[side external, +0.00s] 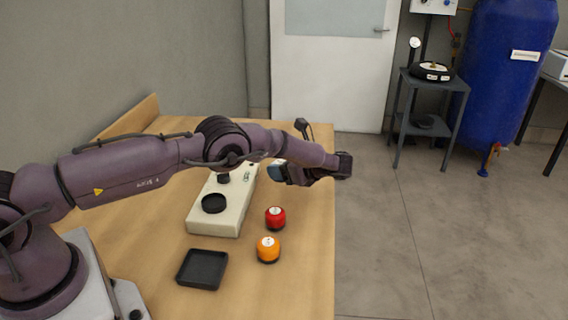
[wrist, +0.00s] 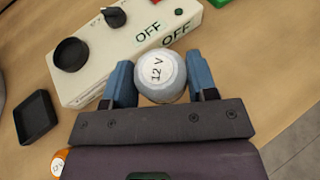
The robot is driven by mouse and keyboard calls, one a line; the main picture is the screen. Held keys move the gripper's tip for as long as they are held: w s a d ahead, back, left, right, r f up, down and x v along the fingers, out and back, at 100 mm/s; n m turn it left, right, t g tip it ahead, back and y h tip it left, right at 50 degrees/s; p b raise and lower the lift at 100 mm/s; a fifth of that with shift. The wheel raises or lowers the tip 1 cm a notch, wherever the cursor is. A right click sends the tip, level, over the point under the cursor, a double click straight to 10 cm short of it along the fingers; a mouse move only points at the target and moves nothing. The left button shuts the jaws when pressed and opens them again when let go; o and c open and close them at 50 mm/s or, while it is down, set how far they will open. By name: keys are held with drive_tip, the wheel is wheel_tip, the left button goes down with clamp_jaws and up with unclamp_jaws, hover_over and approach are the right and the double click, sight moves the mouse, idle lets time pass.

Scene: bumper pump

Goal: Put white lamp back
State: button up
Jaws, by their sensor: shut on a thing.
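The white lamp (wrist: 160,76), a round pale body with a "12 V" label, sits between the blue fingers of my gripper (wrist: 158,80) in the wrist view. My gripper is shut on it. In the side view my gripper (side external: 277,173) is over the right part of the table, beside the far end of the cream box (side external: 228,222); I cannot make out the lamp clearly there. The box also shows in the wrist view (wrist: 110,62), with "OFF" labels and a round black cup (wrist: 70,54) on its top. Whether the lamp touches anything below cannot be told.
A red lamp (side external: 275,218) and an orange lamp (side external: 268,250) stand right of the box. An empty black tray (side external: 203,270) lies at the front. The wooden table's (side external: 310,285) right edge is close to the lamps.

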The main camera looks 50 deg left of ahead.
drive_tip(key=shift+f, duration=2.95)
drive_tip(key=o, duration=1.1)
